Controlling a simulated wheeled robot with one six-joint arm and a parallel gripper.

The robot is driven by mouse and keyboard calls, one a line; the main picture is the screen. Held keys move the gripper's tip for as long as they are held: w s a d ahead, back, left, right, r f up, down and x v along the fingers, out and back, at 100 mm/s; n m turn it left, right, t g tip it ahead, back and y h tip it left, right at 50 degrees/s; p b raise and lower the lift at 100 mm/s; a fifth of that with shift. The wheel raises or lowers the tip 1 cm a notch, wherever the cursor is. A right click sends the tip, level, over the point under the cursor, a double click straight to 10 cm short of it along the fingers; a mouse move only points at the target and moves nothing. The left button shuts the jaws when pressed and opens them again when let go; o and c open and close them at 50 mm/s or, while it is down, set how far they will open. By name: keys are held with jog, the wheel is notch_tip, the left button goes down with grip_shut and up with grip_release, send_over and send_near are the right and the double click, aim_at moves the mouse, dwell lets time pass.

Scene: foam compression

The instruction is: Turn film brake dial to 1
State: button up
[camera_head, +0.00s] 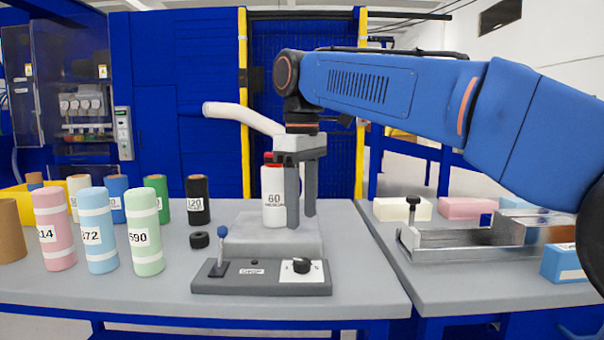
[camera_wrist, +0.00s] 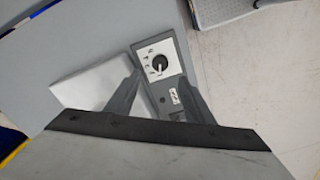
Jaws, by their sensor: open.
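The film brake dial (camera_head: 301,266) is a black knob on a white plate at the right end of a dark grey control box (camera_head: 225,284). It also shows in the wrist view (camera_wrist: 159,64), beyond my fingertips, with small marks around it that are too small to read. My gripper (camera_head: 301,222) points down with its fingers apart, above and behind the dial in the head view. Nothing is between the fingers in the wrist view (camera_wrist: 160,82). The knob's setting cannot be read.
A blue-knobbed lever (camera_head: 222,240) stands at the box's left end. A white bottle marked 60 (camera_head: 272,196) is close behind my gripper. Several colored rolls (camera_head: 146,240) stand at the left. A metal tray (camera_head: 440,245) is on the right table. The bench front is clear.

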notch_tip(320, 180, up, 7)
dwell(0.3)
jog(key=shift+r, duration=0.1)
